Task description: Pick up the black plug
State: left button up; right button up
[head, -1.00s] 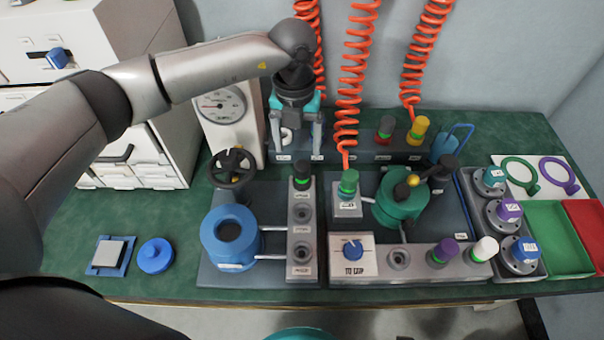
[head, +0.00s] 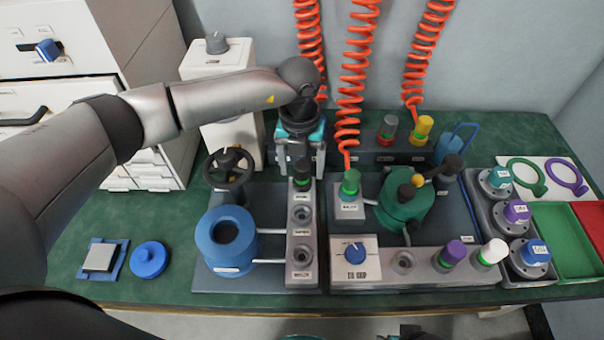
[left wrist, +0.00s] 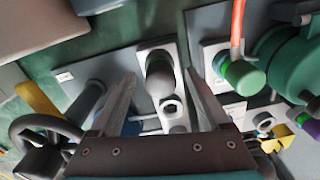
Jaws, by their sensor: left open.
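The black plug (head: 302,172) has a dark top and a green ring, and it stands upright at the far end of the grey socket strip beside the blue round housing. My left gripper (head: 301,166) is open and points down, with one finger on each side of the plug in the head view. In the left wrist view the plug (left wrist: 160,76) shows as a dark rounded top between the two spread fingers (left wrist: 157,88). I cannot tell whether a finger touches it.
Close by stand a black handwheel (head: 231,168), the blue housing (head: 228,238) and a green plug (head: 350,183) with an orange coiled hose (head: 350,90). A green round housing (head: 402,200) is further right. The green tabletop (head: 150,215) at left is mostly clear.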

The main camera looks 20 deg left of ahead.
pick_arm(q)
jog(key=shift+f, duration=0.1)
jog(key=shift+c, duration=0.2)
grip_shut()
dwell(0.5)
